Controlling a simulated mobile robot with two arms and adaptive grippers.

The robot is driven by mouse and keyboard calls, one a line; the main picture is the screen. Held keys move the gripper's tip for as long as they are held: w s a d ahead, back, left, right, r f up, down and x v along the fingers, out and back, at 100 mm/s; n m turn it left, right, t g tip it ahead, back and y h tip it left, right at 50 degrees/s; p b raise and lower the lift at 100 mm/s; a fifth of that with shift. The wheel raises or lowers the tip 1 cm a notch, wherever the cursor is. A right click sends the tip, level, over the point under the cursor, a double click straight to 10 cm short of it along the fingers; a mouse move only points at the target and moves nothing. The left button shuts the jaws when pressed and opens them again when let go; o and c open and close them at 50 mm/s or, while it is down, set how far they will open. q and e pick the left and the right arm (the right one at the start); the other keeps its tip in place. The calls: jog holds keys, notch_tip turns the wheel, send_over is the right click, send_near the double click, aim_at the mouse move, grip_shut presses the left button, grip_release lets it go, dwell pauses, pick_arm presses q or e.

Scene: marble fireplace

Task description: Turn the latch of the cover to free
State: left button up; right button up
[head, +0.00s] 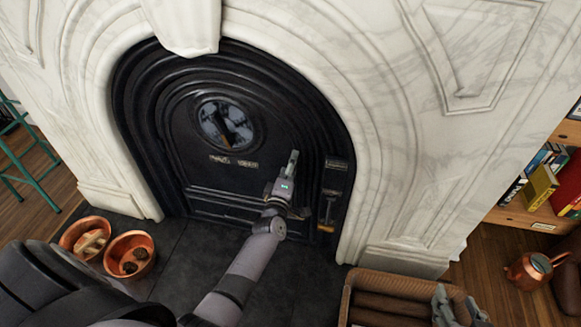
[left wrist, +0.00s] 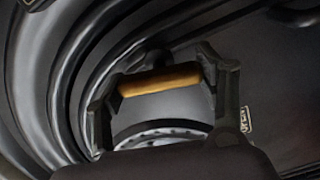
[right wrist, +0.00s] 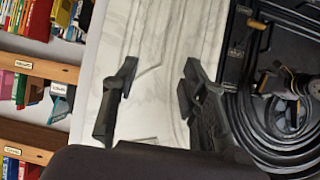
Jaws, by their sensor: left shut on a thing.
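The black arched cover (head: 175,150) fills the marble fireplace opening. It has a round glass window (head: 227,124) and small label plates (head: 247,163) below it. My left gripper (head: 292,158) is in front of the cover, right of the window. In the left wrist view its fingers are shut around a golden-brown bar handle (left wrist: 160,80), with a round shiny disc behind it. The head view does not show this grip clearly. A dark lever with an orange end (head: 326,228) is at the cover's lower right. My right gripper (right wrist: 150,95) is open and empty, away from the cover.
A basket of logs (head: 385,305) stands at the front right, below my right gripper. Two copper bowls (head: 131,255) sit at the left of the hearth. A bookshelf (head: 530,208) and a copper jug (head: 528,270) are at the right.

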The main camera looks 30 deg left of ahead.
pick_arm(q)
jog(key=shift+n, duration=1.5)
pick_arm(e)
jog(key=shift+w+a+r+t+y, duration=0.15)
jog(key=shift+w+a+r+t, duration=0.1)
jog(key=shift+w+r+t, duration=0.35)
jog(key=shift+w+a+r+t+y, duration=0.2)
jog(key=shift+w+r+t, duration=0.15)
jog(key=shift+r, duration=0.3)
pick_arm(q)
jog(key=o, duration=1.4)
jog(key=shift+s+f, duration=0.1)
jog(key=shift+s, duration=0.05)
jog(key=shift+s+d, duration=0.1)
jog(key=shift+s, duration=0.2)
jog(key=v, duration=1.1)
